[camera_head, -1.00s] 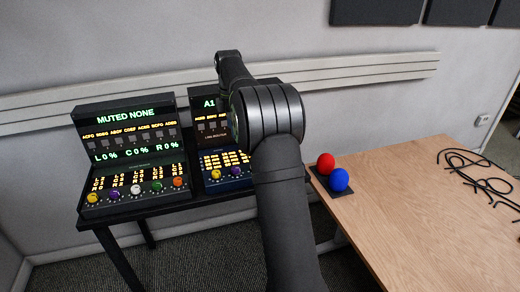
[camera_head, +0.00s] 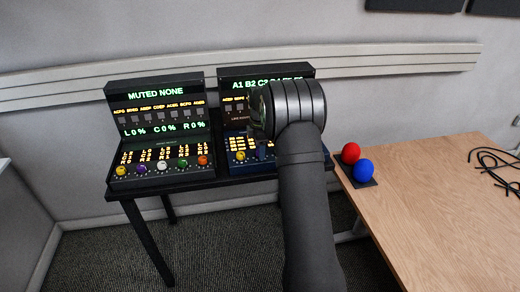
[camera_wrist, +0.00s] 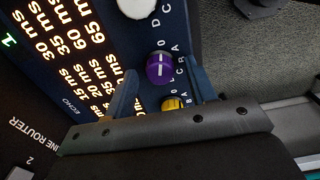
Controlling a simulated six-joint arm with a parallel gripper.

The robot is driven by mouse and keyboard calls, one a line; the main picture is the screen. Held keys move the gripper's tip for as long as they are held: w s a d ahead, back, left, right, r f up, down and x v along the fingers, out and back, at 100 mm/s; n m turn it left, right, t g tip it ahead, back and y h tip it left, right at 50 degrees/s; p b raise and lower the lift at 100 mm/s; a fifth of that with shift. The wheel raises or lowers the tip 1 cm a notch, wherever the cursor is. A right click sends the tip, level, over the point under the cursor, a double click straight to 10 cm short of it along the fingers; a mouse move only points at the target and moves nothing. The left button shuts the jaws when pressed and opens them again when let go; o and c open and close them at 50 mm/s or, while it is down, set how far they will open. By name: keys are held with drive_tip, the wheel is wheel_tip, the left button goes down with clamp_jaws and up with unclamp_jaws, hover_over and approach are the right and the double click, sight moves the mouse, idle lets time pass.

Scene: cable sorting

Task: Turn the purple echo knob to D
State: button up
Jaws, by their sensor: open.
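The purple echo knob (camera_wrist: 159,69) shows in the wrist view on a dark blue panel (camera_wrist: 150,35), with a white line across its face. Small white letters, among them D, C and A, are printed beside the knobs; I cannot tell which one the line points to. My gripper (camera_wrist: 161,72) is open, one finger on each side of the purple knob in the picture. I cannot tell whether the fingers touch it. In the head view my arm covers the gripper and part of the right panel (camera_head: 235,168).
A yellow knob (camera_wrist: 172,103) lies close to the purple one, nearer my wrist, and a white knob (camera_wrist: 136,8) lies beyond it. The left panel (camera_head: 160,180) has its own row of coloured knobs.

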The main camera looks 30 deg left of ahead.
drive_tip(key=shift+f, duration=0.2)
drive_tip(key=shift+c, duration=0.2)
drive_tip(key=c, duration=0.9)
